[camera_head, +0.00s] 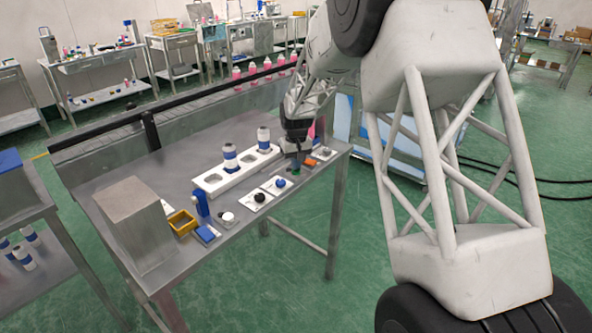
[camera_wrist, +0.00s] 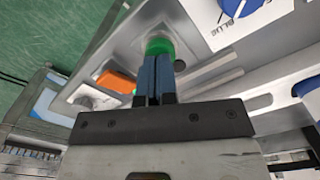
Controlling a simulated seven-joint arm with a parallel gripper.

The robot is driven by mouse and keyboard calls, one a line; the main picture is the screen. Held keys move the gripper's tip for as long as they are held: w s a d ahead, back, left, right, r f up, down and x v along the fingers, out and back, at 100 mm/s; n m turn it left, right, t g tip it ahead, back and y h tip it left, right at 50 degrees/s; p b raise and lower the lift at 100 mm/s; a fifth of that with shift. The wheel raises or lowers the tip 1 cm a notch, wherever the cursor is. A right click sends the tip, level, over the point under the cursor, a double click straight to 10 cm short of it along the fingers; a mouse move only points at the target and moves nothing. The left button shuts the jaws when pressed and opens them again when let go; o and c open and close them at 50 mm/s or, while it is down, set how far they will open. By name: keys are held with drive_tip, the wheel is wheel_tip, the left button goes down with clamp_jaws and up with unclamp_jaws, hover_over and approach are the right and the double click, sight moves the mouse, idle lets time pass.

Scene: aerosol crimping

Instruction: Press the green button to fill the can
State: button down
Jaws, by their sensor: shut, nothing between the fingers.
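The green button (camera_wrist: 160,44) is a round cap on a metal plate in the wrist view. My gripper (camera_wrist: 156,58) has its two blue fingers together, with nothing between them. The fingertips overlap the near side of the button and hide part of it; I cannot tell whether they touch it. In the head view my gripper (camera_head: 296,166) points down at the right end of the table, and the button is barely visible there. Two white-and-blue cans, a nearer one (camera_head: 230,157) and a farther one (camera_head: 263,138), stand in a white holder (camera_head: 212,184).
An orange part (camera_head: 309,162) lies beside my gripper. A plate with a blue knob (camera_head: 280,182) and one with a black knob (camera_head: 259,197) are to the left. A yellow bin (camera_head: 182,222) and grey box (camera_head: 136,220) stand farther left. Pink-filled bottles (camera_head: 267,63) line the back conveyor.

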drive_tip(key=shift+f, duration=0.6)
idle(0.3)
drive_tip(key=shift+r, duration=2.9)
drive_tip(key=shift+r, duration=0.15)
wheel_tip(320, 180, up, 5)
drive_tip(key=shift+f, duration=0.15)
